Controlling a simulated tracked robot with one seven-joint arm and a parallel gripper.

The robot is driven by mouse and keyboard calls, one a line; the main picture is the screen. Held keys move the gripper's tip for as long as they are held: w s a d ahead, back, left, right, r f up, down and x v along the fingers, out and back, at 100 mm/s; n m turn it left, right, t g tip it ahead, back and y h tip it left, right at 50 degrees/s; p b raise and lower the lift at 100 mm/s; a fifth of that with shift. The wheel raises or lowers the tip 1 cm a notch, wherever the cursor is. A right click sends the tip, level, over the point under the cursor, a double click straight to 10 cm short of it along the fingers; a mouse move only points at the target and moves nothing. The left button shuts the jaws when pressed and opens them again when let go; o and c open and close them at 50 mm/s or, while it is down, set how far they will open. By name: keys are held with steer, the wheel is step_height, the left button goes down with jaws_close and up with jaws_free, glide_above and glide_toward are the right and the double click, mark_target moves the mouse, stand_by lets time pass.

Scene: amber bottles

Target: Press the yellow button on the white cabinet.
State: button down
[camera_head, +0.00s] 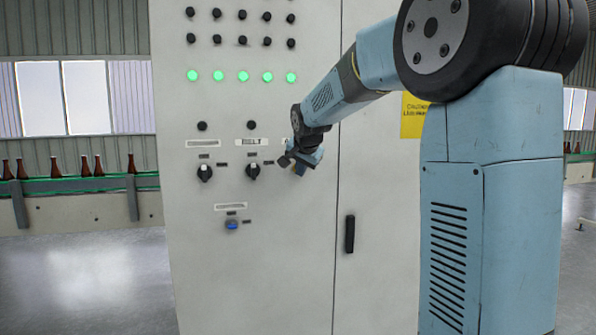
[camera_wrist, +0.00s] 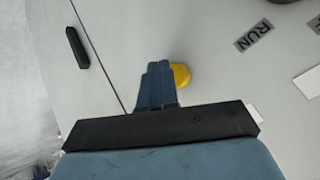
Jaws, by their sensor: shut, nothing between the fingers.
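The white cabinet (camera_head: 290,200) fills the middle of the head view, with its panel of lights and switches facing me. The yellow button (camera_wrist: 181,75) shows in the wrist view, partly hidden behind my gripper's fingertips. My gripper (camera_wrist: 158,68) is shut and empty, and its tips overlap the button's left side in that view. I cannot tell whether they touch it. In the head view my gripper (camera_head: 291,162) is at the cabinet face, right of the two black rotary switches, and I cannot make out the button there.
Several green lights (camera_head: 243,76) and black knobs sit above. A BELT switch (camera_head: 253,171) is left of my gripper, and a blue button (camera_head: 232,225) is lower. A black door handle (camera_head: 350,234) is at lower right. A bottle conveyor (camera_head: 80,184) stands at left.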

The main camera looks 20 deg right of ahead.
steer(key=shift+s, duration=0.3)
steer(key=shift+s, duration=2.5)
steer(key=shift+s, duration=0.1)
steer(key=s+f+n+g, duration=0.1)
steer(key=s+f+n, duration=0.2)
steer(key=s, duration=0.8)
steer(key=s+f+n+g, duration=0.1)
steer(key=s+f+n, duration=0.1)
steer(key=s, duration=1)
steer(key=s+f+n+g+y, duration=0.1)
steer(key=s+f+n, duration=0.2)
steer(key=s, duration=0.8)
steer(key=shift+s+f+n, duration=0.3)
steer(key=shift+s+f, duration=0.05)
steer(key=shift+f, duration=0.6)
steer(key=c, duration=1.8)
jaws_free()
